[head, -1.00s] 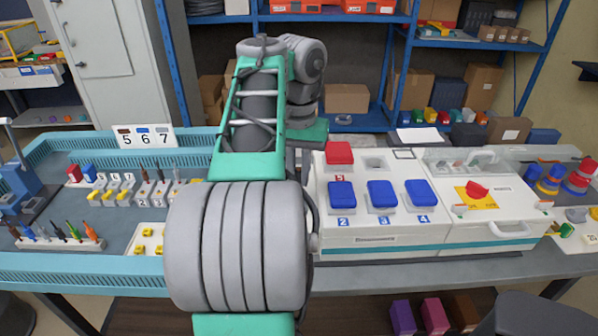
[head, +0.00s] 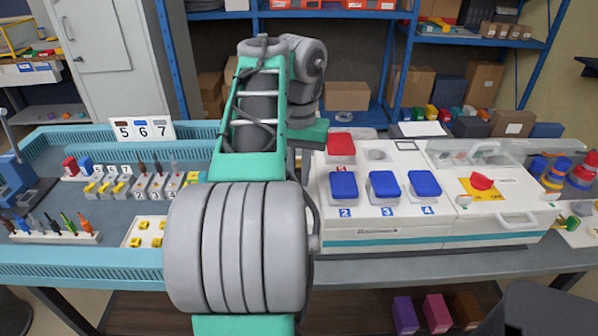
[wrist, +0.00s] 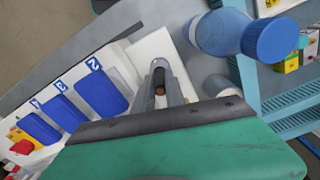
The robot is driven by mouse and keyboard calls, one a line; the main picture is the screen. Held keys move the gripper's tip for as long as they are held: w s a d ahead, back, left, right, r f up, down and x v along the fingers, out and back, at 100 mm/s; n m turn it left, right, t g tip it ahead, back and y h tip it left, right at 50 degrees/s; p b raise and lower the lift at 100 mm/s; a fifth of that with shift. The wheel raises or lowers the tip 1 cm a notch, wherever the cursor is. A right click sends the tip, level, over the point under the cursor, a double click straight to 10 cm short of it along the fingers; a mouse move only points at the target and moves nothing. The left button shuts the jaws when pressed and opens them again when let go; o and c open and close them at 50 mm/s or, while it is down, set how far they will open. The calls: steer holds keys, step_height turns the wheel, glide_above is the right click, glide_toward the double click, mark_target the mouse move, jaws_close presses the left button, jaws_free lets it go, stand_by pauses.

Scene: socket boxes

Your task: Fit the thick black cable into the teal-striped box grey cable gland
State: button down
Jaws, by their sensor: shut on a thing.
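My gripper (wrist: 160,72) shows in the wrist view, its two grey fingers close together around a small dark piece with a copper-brown end, the thick black cable (wrist: 160,89). Most of the cable is hidden. The teal-striped box (head: 402,238) is white, with a teal band along its front and blue pads numbered 2, 3 and 4 on top. It also shows at the left of the wrist view (wrist: 122,75), where my gripper is over or beside its edge; the height is unclear. I cannot make out the grey cable gland. My arm hides my gripper in the head view.
The teal tray (head: 80,268), with tool racks and small connectors, is left of my arm. A red pad (head: 340,144) and a red knob (head: 482,181) rise from the box top.

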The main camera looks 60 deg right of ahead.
steer(key=shift+f+b, duration=0.5)
steer(key=shift+f, duration=0.15)
steer(key=c, duration=1.3)
jaws_free()
steer(key=shift+r, duration=0.15)
steer(key=shift+r, duration=0.1)
step_height(320, 180, up, 15)
steer(key=p, duration=1.4)
steer(key=shift+f, duration=0.2)
